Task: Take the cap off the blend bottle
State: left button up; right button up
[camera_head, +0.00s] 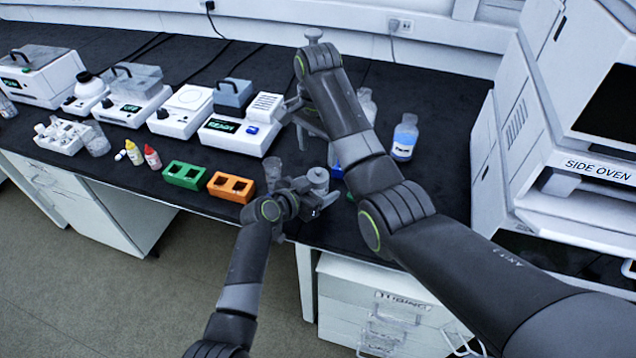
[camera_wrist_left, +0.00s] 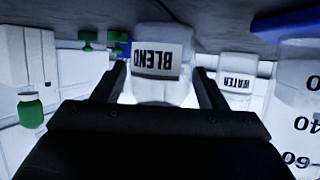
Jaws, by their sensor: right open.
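The blend bottle (camera_wrist_left: 163,60) is pale, with a white BLEND label that reads upside down in the left wrist view.
A water bottle (camera_wrist_left: 236,82) and a marked vessel (camera_wrist_left: 298,100) stand beside the blend bottle. Orange (camera_head: 231,187) and green (camera_head: 185,175) racks sit to the left; the side oven (camera_head: 570,175) bounds the right.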

pick_arm(q)
jog(key=shift+o, duration=0.9)
jog(key=shift+s+a, duration=0.1)
